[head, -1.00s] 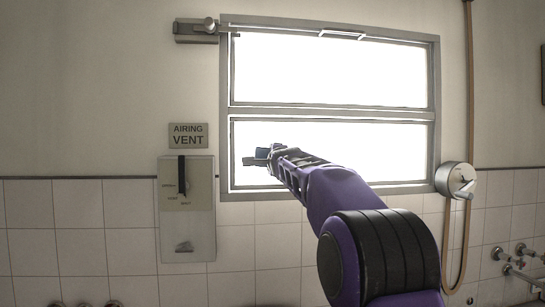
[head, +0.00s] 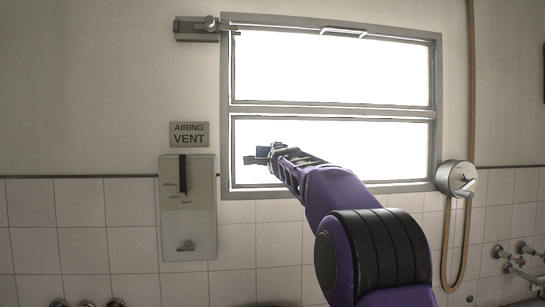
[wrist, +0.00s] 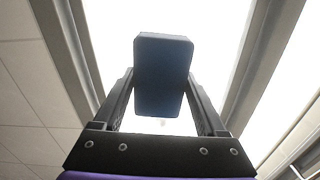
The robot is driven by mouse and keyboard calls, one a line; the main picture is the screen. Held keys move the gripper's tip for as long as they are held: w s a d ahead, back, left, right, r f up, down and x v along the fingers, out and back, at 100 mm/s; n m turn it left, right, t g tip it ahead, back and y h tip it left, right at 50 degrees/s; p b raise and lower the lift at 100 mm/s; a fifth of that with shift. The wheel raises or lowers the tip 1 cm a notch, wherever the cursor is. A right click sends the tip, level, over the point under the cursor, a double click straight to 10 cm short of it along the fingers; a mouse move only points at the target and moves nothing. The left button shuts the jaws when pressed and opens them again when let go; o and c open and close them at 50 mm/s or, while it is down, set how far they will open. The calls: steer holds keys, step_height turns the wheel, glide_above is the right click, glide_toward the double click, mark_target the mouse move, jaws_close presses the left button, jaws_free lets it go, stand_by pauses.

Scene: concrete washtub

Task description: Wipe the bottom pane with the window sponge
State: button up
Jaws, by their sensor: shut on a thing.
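The window has a top pane (head: 332,68) and a bottom pane (head: 385,150), both bright white in a grey frame. My gripper (head: 262,156) is in front of the left part of the bottom pane in the head view. In the wrist view my gripper (wrist: 160,105) is shut on the dark blue-black window sponge (wrist: 162,60), which sits between the two fingers. The bright pane lies behind the sponge. I cannot tell whether the sponge touches the glass. My arm hides the lower middle of the bottom pane.
A sign reading "AIRING VENT" (head: 189,134) and a metal box with a lever slot (head: 187,215) are on the wall left of the window. A round crank box (head: 457,179) with a pipe is at right. Taps (head: 515,258) stand lower right.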

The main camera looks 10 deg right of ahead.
steer(key=shift+w, duration=0.2)
steer(key=shift+d+p, duration=0.6)
steer(key=shift+d, duration=7.7)
steer(key=shift+d+b, duration=0.1)
steer(key=shift+b, duration=0.2)
steer(key=shift+f, duration=0.1)
